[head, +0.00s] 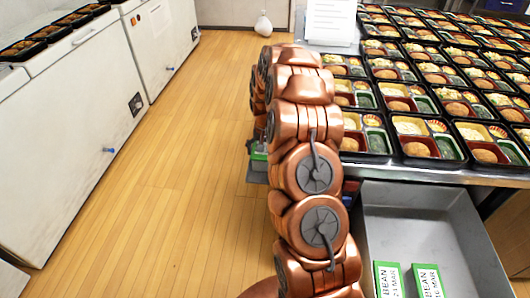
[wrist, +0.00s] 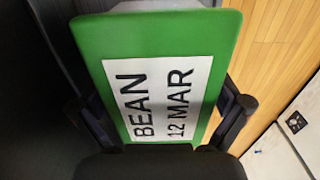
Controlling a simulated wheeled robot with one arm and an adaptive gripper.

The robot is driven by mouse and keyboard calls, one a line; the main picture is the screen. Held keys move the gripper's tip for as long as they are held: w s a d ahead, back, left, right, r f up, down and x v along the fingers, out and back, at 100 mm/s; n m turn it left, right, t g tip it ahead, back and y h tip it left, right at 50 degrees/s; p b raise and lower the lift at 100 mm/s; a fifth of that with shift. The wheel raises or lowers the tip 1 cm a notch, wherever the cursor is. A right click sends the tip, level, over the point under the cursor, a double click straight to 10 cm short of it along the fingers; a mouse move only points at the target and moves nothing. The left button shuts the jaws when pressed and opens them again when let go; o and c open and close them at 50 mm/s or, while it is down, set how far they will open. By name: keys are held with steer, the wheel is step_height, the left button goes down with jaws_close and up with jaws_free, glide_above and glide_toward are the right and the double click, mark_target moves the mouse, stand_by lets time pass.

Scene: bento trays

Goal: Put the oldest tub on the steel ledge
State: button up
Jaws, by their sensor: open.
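A green-lidded tub (wrist: 215,30) fills the wrist view, its white label reading "BEAN 12 MAR". My gripper (wrist: 162,108) is open, with one finger on each side of this tub; I cannot tell whether they touch it. In the head view, part of a green-lidded tub (head: 258,154) shows left of my arm, over a small grey steel ledge (head: 256,178). My arm hides the gripper there. Two more green-lidded tubs, a left one (head: 388,280) and a right one (head: 428,281), lie in the steel bin, labelled BEAN with MAR dates; their day numbers are partly unclear.
The grey steel bin (head: 425,220) is at the lower right. Behind it, a table holds many filled bento trays (head: 430,140). White cabinets (head: 60,130) line the left side. The wooden floor (head: 190,150) between is clear, with a white bag (head: 263,24) far back.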

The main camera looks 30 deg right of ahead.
steer(key=shift+r, duration=0.1)
step_height(320, 180, up, 11)
steer(key=shift+w+r+b, duration=0.1)
steer(key=shift+b, duration=0.4)
steer(key=shift+a+r, duration=0.15)
steer(key=shift+r, duration=0.35)
steer(key=s+a+r+n, duration=0.2)
steer(key=s+a+r, duration=0.2)
steer(key=s+a, duration=0.35)
steer(key=s+a+r+n, duration=0.2)
steer(key=s+a+r, duration=0.2)
steer(key=s+a, duration=0.4)
steer(key=s+a+n+g, duration=0.1)
steer(key=s+a, duration=0.3)
steer(key=s, duration=0.7)
steer(key=s+a+n+g, duration=0.1)
steer(key=s+a+n, duration=0.2)
steer(key=s, duration=0.9)
steer(key=shift+a, duration=0.6)
